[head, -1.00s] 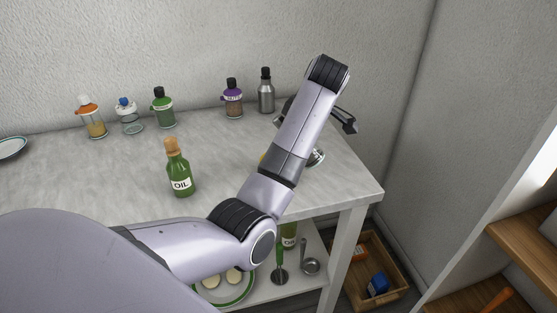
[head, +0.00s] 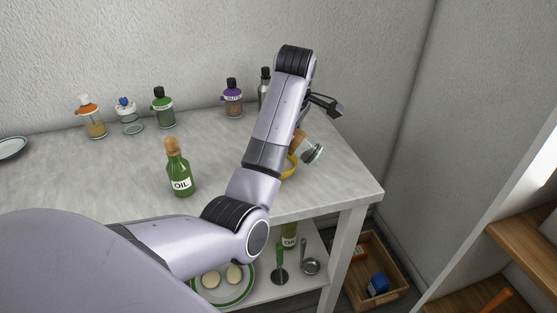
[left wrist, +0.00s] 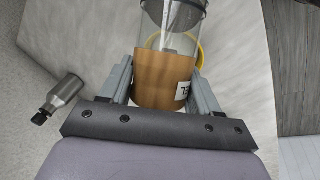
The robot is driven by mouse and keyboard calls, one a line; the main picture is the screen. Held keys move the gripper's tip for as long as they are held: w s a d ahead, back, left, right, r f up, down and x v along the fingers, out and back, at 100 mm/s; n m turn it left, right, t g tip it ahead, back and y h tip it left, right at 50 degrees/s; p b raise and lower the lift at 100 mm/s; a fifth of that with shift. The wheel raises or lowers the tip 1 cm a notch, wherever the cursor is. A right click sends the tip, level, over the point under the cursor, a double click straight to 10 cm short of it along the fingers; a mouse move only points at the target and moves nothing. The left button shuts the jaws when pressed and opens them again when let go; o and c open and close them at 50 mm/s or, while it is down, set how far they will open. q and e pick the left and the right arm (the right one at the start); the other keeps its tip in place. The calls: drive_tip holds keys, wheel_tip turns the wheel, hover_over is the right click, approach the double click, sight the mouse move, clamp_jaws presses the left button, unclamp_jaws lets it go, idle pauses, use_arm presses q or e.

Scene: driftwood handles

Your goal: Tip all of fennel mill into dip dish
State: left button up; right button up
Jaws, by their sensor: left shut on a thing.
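My left gripper (left wrist: 162,80) is shut on the fennel mill (left wrist: 162,78), its fingers on either side of the brown, labelled part; the label is only partly legible. A clear section and a dark grey end are beyond it. In the head view the mill (head: 312,152) is tilted above the table's right part, its grey end low and to the right. My forearm hides most of the gripper there. The yellow dip dish (head: 291,166) is partly hidden behind my arm; in the left wrist view its rim (left wrist: 198,56) shows behind the mill. My right gripper is not in view.
A green oil bottle (head: 179,172) stands left of my arm. Several bottles line the wall, including a purple-labelled one (head: 232,98) and a grey metal one (left wrist: 63,92). A lower shelf holds a plate (head: 246,292); a wooden crate (head: 400,295) is on the floor.

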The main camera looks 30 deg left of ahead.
use_arm(q)
drive_tip(key=shift+s+a+f+t+h, duration=0.1)
drive_tip(key=shift+a+t+h, duration=0.3)
drive_tip(key=shift+h, duration=0.7)
drive_tip(key=shift+s+a+f+n+h, duration=0.1)
drive_tip(key=shift+s+a+n+h, duration=0.05)
drive_tip(key=shift+a+h, duration=0.45)
drive_tip(key=shift+s+a+f+n+h, duration=0.1)
drive_tip(key=shift+a+n+h, duration=0.05)
drive_tip(key=shift+a+h, duration=0.45)
drive_tip(key=shift+a+h, duration=0.2)
drive_tip(key=shift+h, duration=0.1)
